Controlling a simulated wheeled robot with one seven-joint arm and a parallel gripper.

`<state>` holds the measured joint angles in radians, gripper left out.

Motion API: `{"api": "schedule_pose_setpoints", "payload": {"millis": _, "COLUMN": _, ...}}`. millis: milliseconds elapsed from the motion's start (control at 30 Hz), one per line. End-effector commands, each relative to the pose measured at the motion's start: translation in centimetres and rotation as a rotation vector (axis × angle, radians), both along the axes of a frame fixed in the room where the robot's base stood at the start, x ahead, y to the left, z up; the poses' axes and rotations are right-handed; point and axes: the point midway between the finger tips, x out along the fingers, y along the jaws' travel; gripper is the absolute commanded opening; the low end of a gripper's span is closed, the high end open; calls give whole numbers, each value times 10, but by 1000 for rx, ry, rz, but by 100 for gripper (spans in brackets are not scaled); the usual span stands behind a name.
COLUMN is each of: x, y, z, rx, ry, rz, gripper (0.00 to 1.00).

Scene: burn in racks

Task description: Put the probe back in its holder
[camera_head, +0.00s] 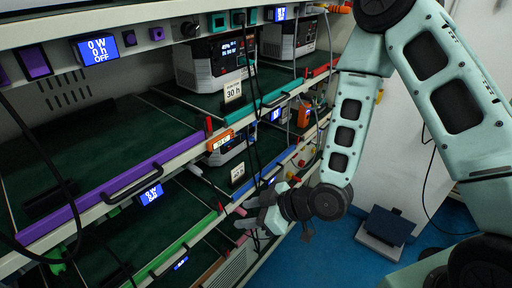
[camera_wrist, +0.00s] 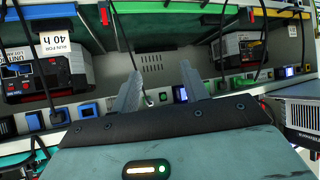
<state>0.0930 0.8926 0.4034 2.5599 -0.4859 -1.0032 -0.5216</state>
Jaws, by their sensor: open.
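My gripper (camera_head: 246,216) is at the lower middle of the head view, in front of the lower shelf edges of the rack. Its two grey fingers (camera_wrist: 160,88) are spread apart in the wrist view, with nothing held between them. I cannot tell whether this is the probe. An orange device (camera_head: 304,116) sits on the rack right of centre in the head view; I cannot tell whether it is the probe or its holder.
The rack (camera_head: 180,150) has a purple front strip (camera_head: 110,190), a black handle (camera_head: 133,178) and hanging cables. A unit with a 40 h card (camera_wrist: 53,40) stands left in the wrist view, another unit (camera_wrist: 240,50) right. Blue floor (camera_head: 350,262) is open at right, beside a dark-topped box (camera_head: 387,226).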

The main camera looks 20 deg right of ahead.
Motion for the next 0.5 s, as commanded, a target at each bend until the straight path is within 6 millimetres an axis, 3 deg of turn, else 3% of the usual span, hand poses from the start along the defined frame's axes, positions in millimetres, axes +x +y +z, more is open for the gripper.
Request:
{"api": "schedule_pose_setpoints", "payload": {"millis": 33, "x": 1, "y": -3, "z": 27, "rx": 65, "ry": -28, "rz": -26, "gripper": 45}}
{"api": "schedule_pose_setpoints", "payload": {"millis": 200, "x": 7, "y": -13, "z": 64, "rx": 236, "ry": -153, "rz": -118, "gripper": 45}}
{"api": "schedule_pose_setpoints", "payload": {"millis": 333, "x": 9, "y": -20, "z": 79, "rx": 303, "ry": -210, "rz": -170, "gripper": 45}}
{"api": "schedule_pose_setpoints", "payload": {"millis": 500, "x": 14, "y": -19, "z": 78, "rx": 327, "ry": -234, "rz": -190, "gripper": 45}}
